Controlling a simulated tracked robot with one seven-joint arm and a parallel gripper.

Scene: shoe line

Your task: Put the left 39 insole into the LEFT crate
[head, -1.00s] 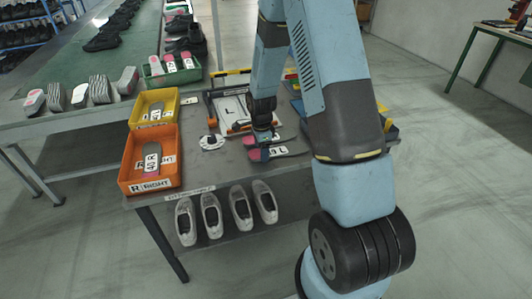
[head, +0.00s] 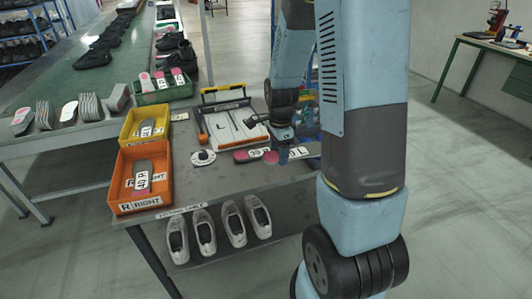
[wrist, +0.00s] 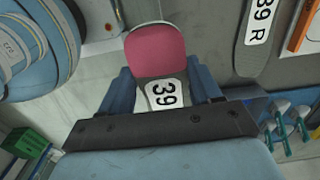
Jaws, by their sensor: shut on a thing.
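My gripper (wrist: 160,90) is shut on an insole with a pink end and a white 39 label (wrist: 162,60). In the head view my gripper (head: 284,148) is over the right part of the table, with the pink end (head: 271,157) and a label ending in L (head: 299,153) beside it. The 39 R insole (head: 253,154) lies on the table close by and shows in the wrist view (wrist: 258,38). I cannot make out a crate marked LEFT; my arm hides part of the table's right side.
An orange crate (head: 122,208) marked RIGHT holds a 40 R insole. A yellow crate (head: 126,130) stands behind it and a green crate (head: 142,99) on the conveyor side. Several shoes sit on the shelf below.

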